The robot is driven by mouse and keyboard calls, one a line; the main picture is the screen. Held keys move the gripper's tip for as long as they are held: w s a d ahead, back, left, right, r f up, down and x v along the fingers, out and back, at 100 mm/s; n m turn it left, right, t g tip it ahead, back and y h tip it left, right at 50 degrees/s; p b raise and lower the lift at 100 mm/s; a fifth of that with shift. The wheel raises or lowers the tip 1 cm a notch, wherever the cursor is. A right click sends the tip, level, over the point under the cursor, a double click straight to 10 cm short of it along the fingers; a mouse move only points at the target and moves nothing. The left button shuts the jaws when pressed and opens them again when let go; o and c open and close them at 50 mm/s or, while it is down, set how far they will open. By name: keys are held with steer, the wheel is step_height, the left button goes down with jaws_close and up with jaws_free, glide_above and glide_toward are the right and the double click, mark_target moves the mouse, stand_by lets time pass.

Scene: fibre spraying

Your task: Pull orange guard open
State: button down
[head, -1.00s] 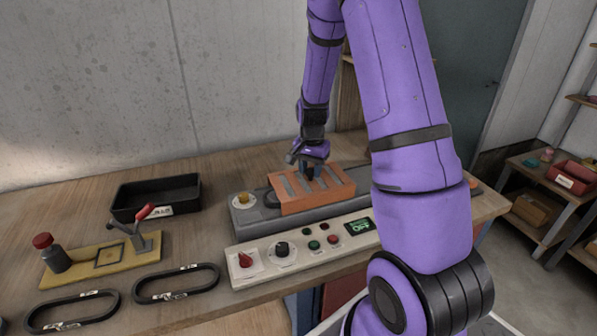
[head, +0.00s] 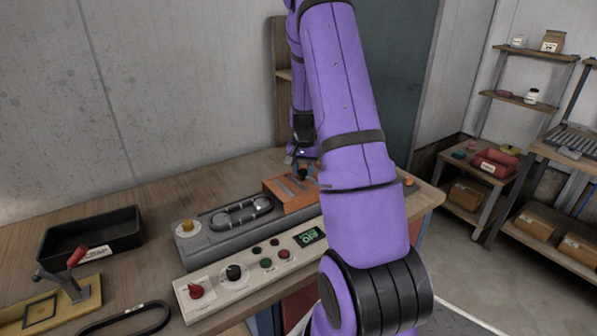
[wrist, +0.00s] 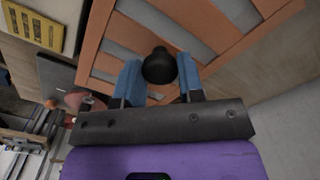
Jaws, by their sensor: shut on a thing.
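The orange slatted guard (head: 283,193) sits over the right part of the grey machine bed (head: 200,248). Its black round knob (wrist: 159,66) is between the blue fingers of my gripper (wrist: 158,80), which are shut on it. In the head view my gripper (head: 302,172) is at the top of the guard, partly hidden by my arm. The guard's orange bars (wrist: 104,62) fill the upper middle of the wrist view. Left of the guard, a black oval ring (head: 240,213) lies uncovered on the bed.
A control panel (head: 212,294) with knobs, buttons and a lit green display runs along the front. A black scrap tray (head: 62,255) and a yellow fixture with a red-handled lever (head: 75,258) are at left. Another black ring (head: 128,320) lies on the front left bench.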

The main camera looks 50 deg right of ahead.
steer(key=c, duration=0.7)
jaws_free()
steer(key=shift+c, duration=0.2)
step_height(320, 180, up, 11)
steer(key=s+a+r+n+t, duration=0.1)
steer(key=s+a+r+n, duration=0.15)
steer(key=a+r, duration=0.65)
steer(key=s+a+r+n+t, duration=0.25)
steer(key=a+r, duration=0.35)
steer(key=a, duration=0.6)
steer(key=s+a+r+n+t, duration=0.1)
steer(key=s+a+n, duration=0.2)
steer(key=s+a, duration=0.3)
steer(key=s+a+r+n, duration=0.2)
steer(key=s+a+n, duration=0.2)
steer(key=s+a, duration=0.3)
steer(key=shift+s+r+t, duration=0.3)
steer(key=shift+s+t, duration=0.05)
steer(key=shift+s, duration=0.9)
